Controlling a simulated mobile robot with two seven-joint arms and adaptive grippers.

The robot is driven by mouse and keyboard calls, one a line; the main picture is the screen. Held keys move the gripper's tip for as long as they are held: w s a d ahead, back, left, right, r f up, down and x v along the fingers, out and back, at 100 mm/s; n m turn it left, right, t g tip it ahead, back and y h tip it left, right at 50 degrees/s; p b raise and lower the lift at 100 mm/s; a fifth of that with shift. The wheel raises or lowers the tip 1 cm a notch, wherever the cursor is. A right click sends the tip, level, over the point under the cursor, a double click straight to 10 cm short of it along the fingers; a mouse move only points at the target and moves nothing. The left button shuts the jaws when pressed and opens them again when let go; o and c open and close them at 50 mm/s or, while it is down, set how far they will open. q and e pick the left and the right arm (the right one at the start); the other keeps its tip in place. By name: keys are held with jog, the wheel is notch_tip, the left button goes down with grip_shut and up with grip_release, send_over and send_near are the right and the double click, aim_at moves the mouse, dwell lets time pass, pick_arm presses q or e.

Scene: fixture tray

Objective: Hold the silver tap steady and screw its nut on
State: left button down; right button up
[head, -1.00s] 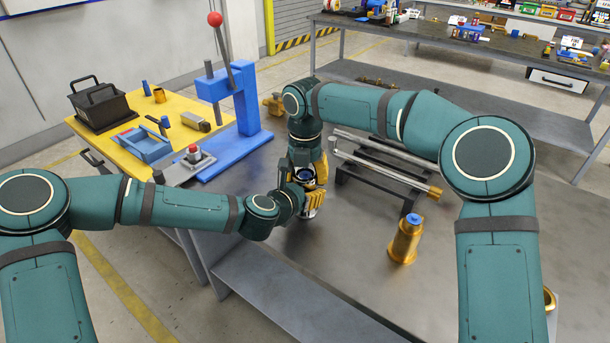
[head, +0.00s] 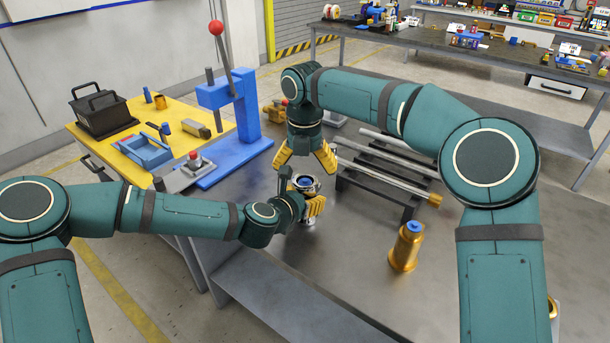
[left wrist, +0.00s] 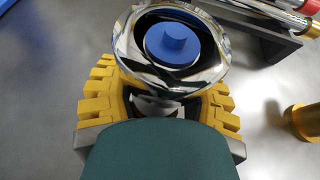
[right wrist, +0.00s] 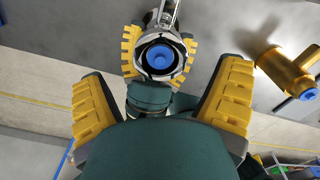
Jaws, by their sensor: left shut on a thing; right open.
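The silver tap (head: 308,222) stands on the bench with a blue round top (right wrist: 161,59). A shiny chrome ring, seemingly the nut (left wrist: 128,48), surrounds the blue top in both wrist views; I cannot tell how far down it sits. My left gripper (head: 303,195) is shut on the tap, its yellow fingers on either side just below the ring. My right gripper (head: 306,160) is open and empty above the tap, fingers pointing down and spread wide, apart from the ring. The tap's lower body is mostly hidden by my left gripper.
A brass tap (head: 404,250) with a blue top stands to the right. A black rack (head: 375,190) with metal bars lies behind it. A blue press (head: 235,115) with a red-knobbed lever and a yellow mat (head: 90,130) are at the left.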

aim_at(305, 183)
jog(key=shift+r+n, duration=1.7)
jog(key=shift+f, duration=0.1)
jog(key=shift+f, duration=3.95)
jog(key=c, duration=1.3)
